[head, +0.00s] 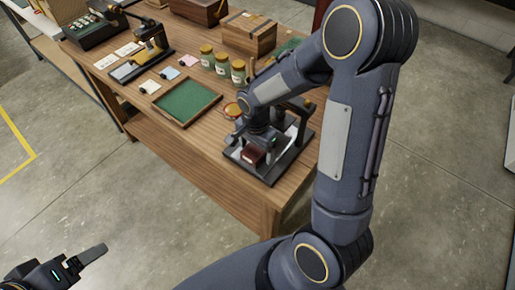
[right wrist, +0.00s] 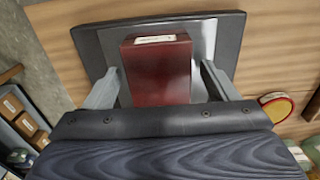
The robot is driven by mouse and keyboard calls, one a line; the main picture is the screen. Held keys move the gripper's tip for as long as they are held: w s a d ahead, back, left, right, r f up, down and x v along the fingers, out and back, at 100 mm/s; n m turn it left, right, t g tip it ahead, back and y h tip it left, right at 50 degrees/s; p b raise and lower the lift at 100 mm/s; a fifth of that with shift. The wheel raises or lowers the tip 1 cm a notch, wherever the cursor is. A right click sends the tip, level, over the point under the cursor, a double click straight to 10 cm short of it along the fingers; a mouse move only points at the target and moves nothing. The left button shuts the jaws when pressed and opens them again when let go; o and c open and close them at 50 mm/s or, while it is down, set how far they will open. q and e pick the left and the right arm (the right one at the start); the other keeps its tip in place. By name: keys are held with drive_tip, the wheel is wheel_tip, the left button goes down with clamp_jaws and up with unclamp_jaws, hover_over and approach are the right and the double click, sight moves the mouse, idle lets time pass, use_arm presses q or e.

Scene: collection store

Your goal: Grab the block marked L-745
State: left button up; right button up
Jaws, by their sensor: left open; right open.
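A dark red block (right wrist: 158,75) with a small pale label on its end stands on the grey plate of a black-based stand (right wrist: 225,45). The label is too small to read, so I cannot tell whether it says L-745. My right gripper (right wrist: 160,82) is open, with one finger on each side of the block; a gap shows at least on the left. In the head view the block (head: 252,157) sits on the stand (head: 270,172) at the table's near right corner, below my right gripper (head: 258,142). My left gripper (head: 85,262) is open and empty over the floor.
The wooden table (head: 215,160) also holds a green-lined tray (head: 186,103), several jars (head: 222,64), a wooden box (head: 249,35) and another black stand (head: 145,60). A round red-rimmed dish (right wrist: 277,106) lies close to the right finger. The floor on the near side is clear.

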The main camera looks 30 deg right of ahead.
drive_tip(key=c, duration=1.1)
drive_tip(key=shift+r, duration=0.1)
drive_tip(key=shift+c, duration=0.2)
